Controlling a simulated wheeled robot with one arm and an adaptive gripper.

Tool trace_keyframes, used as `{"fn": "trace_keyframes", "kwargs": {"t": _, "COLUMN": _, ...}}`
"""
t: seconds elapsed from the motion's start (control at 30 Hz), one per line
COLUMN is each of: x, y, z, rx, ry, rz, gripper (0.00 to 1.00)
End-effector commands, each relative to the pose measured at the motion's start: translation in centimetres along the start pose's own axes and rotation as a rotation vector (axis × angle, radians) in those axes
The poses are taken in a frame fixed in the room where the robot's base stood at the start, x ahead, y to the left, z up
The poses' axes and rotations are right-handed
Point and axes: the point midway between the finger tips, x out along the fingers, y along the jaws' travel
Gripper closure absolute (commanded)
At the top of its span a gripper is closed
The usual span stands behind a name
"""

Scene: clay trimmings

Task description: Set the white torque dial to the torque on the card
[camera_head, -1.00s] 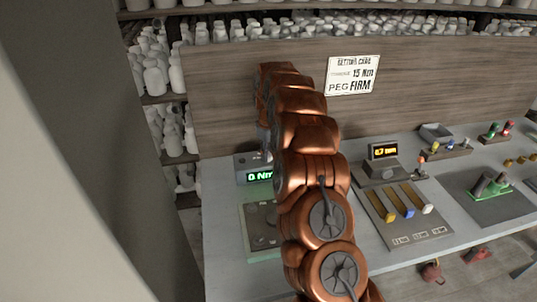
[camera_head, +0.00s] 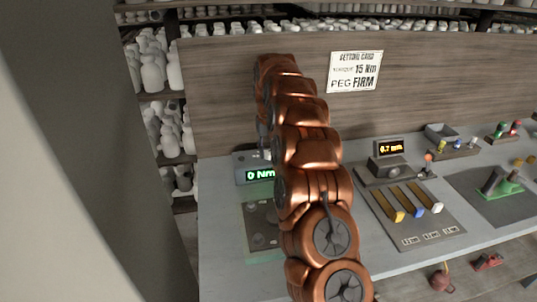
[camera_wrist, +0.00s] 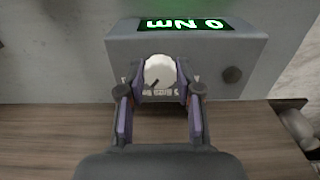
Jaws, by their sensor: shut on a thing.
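The white torque dial (camera_wrist: 160,72) is on the front of a grey box (camera_wrist: 118,54) and sits between the fingertips of my gripper (camera_wrist: 160,92) in the wrist view. My gripper is shut on the dial, with one finger on each side. The green display (camera_wrist: 186,24) above it reads 0 Nm, upside down in the wrist view. The display also shows in the head view (camera_head: 260,175). The card (camera_head: 355,71) on the wooden back panel reads torque 15 Nm and peg FIRM. In the head view my arm hides the dial and gripper.
A panel with yellow, blue and white sliders (camera_head: 411,215) and an orange display reading 6.7 mm (camera_head: 390,148) stands right of my arm. A dark plate with a green-based lever (camera_head: 503,190) lies farther right. Shelves of white bottles (camera_head: 152,75) stand behind.

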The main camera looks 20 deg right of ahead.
Motion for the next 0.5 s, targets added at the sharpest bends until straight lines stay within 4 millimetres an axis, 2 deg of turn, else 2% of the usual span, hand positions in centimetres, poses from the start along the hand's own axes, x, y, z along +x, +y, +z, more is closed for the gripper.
{"fn": "trace_keyframes", "kwargs": {"t": 0.5, "x": 0.08, "y": -0.08, "z": 0.07, "rx": 0.038, "ry": -0.003, "rz": 0.000, "gripper": 1.00}}
